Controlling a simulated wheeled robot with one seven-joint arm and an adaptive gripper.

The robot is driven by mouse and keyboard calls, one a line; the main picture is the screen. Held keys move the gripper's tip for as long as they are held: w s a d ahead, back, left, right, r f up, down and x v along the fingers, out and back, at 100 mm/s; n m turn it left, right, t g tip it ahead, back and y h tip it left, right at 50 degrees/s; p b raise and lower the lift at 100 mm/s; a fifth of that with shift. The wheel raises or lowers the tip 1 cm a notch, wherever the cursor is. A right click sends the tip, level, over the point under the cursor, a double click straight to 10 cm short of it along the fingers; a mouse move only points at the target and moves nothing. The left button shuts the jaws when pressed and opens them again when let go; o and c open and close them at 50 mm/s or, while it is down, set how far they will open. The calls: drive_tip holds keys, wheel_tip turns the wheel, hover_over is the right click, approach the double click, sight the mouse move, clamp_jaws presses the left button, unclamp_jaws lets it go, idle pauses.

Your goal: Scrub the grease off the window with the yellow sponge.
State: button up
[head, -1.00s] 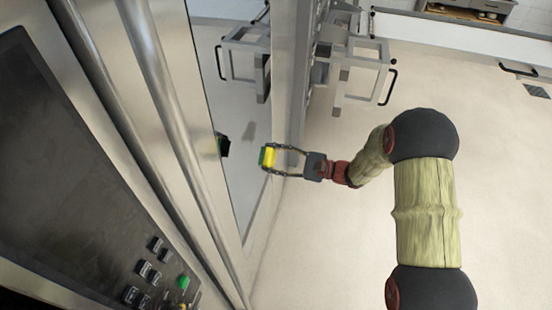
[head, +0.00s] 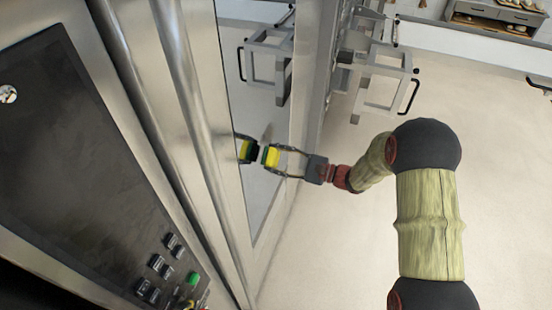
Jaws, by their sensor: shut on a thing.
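The yellow sponge (head: 273,157) has a green layer on its left face, which is turned to the window. My gripper (head: 277,158) is shut on the sponge, its two fingers along the sponge's sides. The window (head: 258,203) is a tall, mirror-like pane in the steel front, left of my gripper. A reflection of the sponge and fingers shows in it, close beside the real sponge. I cannot tell whether the sponge touches the glass. A faint grey smudge (head: 267,133) on the pane, just above the sponge, looks like the grease.
A dark control panel (head: 85,165) with buttons and a green knob (head: 193,278) fills the left. A steel bar (head: 190,95) runs along the front. A metal rack (head: 388,78) stands behind. The pale floor (head: 330,240) at right is clear.

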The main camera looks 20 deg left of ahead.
sight(264, 141)
drive_tip(key=shift+w+a+b, duration=0.1)
drive_tip(key=shift+a+b, duration=0.2)
drive_tip(key=shift+a, duration=0.65)
idle(0.5)
drive_tip(key=shift+w+d+b, duration=0.15)
drive_tip(key=shift+w+b, duration=1.3)
drive_tip(key=shift+w, duration=2.2)
drive_tip(key=shift+w+d+b, duration=0.2)
drive_tip(key=shift+w+b, duration=0.65)
drive_tip(key=shift+w, duration=0.75)
drive_tip(key=shift+w+d+b, duration=0.15)
drive_tip(key=shift+w+b, duration=0.65)
drive_tip(key=shift+w, duration=0.8)
drive_tip(key=shift+s+a+b, duration=0.2)
drive_tip(key=shift+s, duration=2.1)
drive_tip(key=shift+s+a+b, duration=0.15)
drive_tip(key=shift+s+b, duration=0.1)
drive_tip(key=shift+s, duration=2.05)
drive_tip(key=shift+s+a+b, duration=0.2)
drive_tip(key=shift+s, duration=2.1)
drive_tip(key=shift+r+p, duration=0.7)
drive_tip(key=shift+r, duration=0.75)
drive_tip(key=shift+w+d+b, duration=0.15)
drive_tip(key=shift+w+b, duration=0.3)
drive_tip(key=shift+w, duration=1.35)
